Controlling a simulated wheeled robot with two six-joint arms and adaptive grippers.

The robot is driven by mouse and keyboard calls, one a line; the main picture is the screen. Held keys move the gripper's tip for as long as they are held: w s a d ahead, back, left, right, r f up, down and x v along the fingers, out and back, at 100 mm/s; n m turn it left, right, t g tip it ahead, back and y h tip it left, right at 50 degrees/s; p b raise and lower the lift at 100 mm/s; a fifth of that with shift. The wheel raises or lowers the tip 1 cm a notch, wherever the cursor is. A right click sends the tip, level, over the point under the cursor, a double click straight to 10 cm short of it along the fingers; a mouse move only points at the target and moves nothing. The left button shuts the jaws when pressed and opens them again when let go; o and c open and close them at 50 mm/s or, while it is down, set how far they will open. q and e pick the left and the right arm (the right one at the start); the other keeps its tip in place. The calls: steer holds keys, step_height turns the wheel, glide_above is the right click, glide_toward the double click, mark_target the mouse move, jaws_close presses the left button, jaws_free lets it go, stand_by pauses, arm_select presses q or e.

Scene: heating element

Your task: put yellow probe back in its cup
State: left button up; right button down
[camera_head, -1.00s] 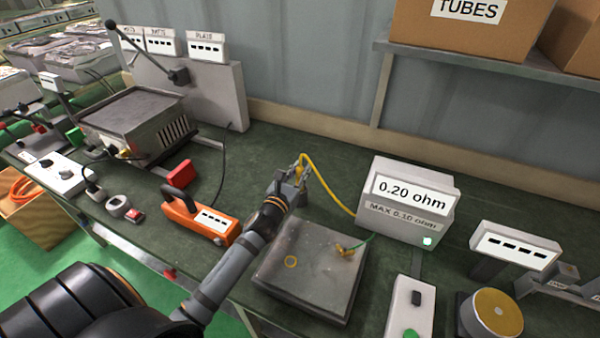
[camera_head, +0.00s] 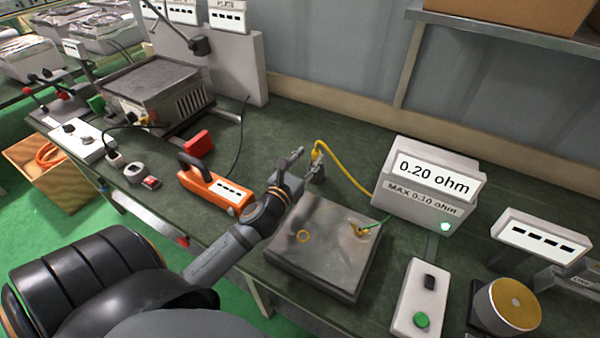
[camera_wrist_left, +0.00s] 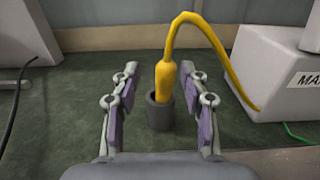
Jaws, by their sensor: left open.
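The yellow probe (camera_head: 317,154) stands tip-down in a small dark grey cup (camera_head: 316,173) at the back of the bench. In the left wrist view the probe (camera_wrist_left: 165,80) leans slightly, its lower end inside the cup (camera_wrist_left: 160,114), and its yellow cable loops up and right. My left gripper (camera_head: 305,163) is open and empty. In the left wrist view its fingers (camera_wrist_left: 164,75) appear on either side of the probe, with clear gaps. The probe's tip is hidden inside the cup. My right gripper is not in view.
The meter box (camera_head: 425,190) reading 0.20 ohm stands right of the cup, joined by the yellow cable. A grey plate (camera_head: 325,245) with a yellow ring and a green-wired clip lies in front. An orange handled device (camera_head: 215,190) stands left. Green bench shows behind the cup.

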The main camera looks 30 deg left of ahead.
arm_select(q)
steer(key=s, duration=0.3)
steer(key=s+b, duration=0.1)
steer(key=s, duration=0.1)
steer(key=shift+s+d, duration=0.2)
steer(key=shift+s, duration=0.2)
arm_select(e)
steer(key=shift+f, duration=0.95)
